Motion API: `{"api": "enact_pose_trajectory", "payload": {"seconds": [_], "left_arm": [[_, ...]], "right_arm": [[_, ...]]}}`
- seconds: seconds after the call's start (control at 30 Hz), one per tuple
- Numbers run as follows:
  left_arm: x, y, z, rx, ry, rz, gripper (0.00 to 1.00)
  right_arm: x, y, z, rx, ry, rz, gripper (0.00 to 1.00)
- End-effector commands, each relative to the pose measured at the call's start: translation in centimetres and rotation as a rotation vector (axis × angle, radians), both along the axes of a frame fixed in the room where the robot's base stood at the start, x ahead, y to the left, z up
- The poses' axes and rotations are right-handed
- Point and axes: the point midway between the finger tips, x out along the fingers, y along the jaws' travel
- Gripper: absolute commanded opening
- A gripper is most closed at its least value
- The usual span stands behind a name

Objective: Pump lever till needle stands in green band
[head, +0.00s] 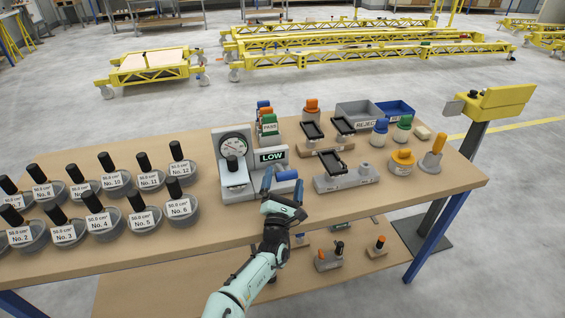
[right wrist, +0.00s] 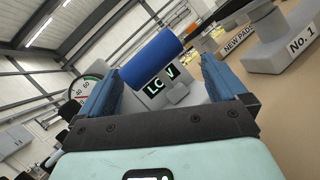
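The gauge unit stands near the middle of the bench, with a round white dial (head: 234,142) and a black display (head: 272,156) reading LOW. The needle's exact position is too small to tell. The lever has a blue cylindrical grip (head: 286,175) in front of the display; it also shows in the right wrist view (right wrist: 151,59). My right gripper (head: 282,187) is open at the lever, its blue fingers apart. In the right wrist view the grip lies ahead, across the gap between the fingertips (right wrist: 160,75), with no clear contact. My left gripper is out of view.
Several black-knobbed numbered pots (head: 113,182) fill the bench's left side. Right of the gauge stand black trays (head: 327,163), an orange-topped part (head: 402,159) and a grey REJECT bin (head: 358,113). The bench front (head: 380,205) right of my gripper is clear.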

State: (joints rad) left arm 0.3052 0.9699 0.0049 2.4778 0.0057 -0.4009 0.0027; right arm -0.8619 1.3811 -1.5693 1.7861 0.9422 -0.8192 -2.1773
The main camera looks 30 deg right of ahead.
Motion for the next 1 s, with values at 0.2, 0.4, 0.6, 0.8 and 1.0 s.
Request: {"api": "enact_pose_trajectory", "payload": {"seconds": [0.2,0.4,0.6,0.8,1.0], "left_arm": [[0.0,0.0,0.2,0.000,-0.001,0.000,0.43],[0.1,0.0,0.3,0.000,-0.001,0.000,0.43],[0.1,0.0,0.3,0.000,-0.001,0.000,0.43],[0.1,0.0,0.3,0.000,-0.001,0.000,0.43],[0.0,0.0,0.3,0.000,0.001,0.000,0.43]], "right_arm": [[-1.8,1.4,0.1,0.002,-0.001,0.001,0.98],[-3.3,2.4,0.1,0.001,-0.002,0.000,0.98],[-3.7,2.7,0.1,0.002,-0.003,0.002,0.98],[-3.7,2.7,0.1,0.001,-0.003,0.001,0.98],[-3.7,2.7,0.1,0.001,-0.003,0.001,0.98]]}}
